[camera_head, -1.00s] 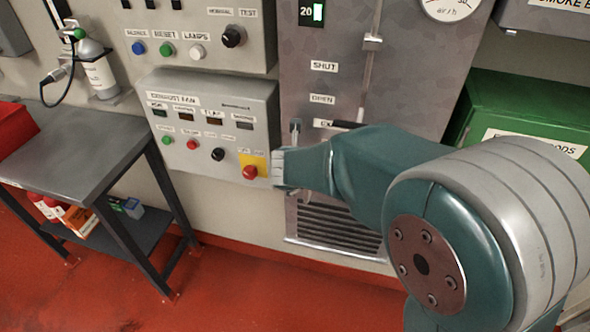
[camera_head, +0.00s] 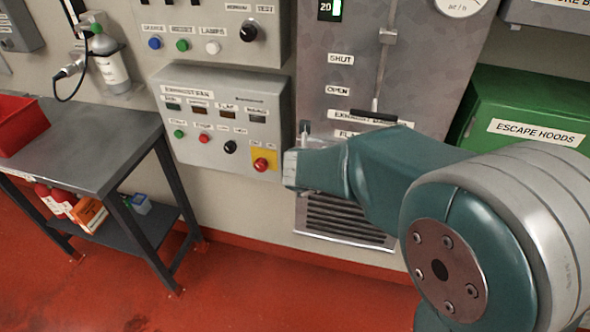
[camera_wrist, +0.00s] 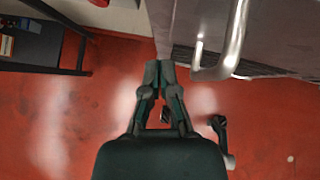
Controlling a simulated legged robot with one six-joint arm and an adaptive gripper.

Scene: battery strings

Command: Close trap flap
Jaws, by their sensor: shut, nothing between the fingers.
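In the head view, a tall grey exhaust cabinet (camera_head: 345,35) carries SHUT and OPEN labels, with a FLAP label partly hidden by my arm. A vertical rod (camera_head: 388,45) and a black-gripped lever (camera_head: 375,117) are on its front, the lever below the OPEN label. Which part is the flap itself I cannot tell. My gripper (camera_wrist: 160,70) shows in the wrist view, fingers shut and empty. A bent silver bar (camera_wrist: 235,45) stands out from the grey face to its right, apart from the fingers in the picture.
The exhaust fan control box (camera_head: 222,120) with a red emergency button (camera_head: 261,164) is close left of my wrist. A bench (camera_head: 90,150) stands at left and a green ESCAPE HOODS box (camera_head: 525,110) at right. Red floor (camera_head: 250,290) is open in front.

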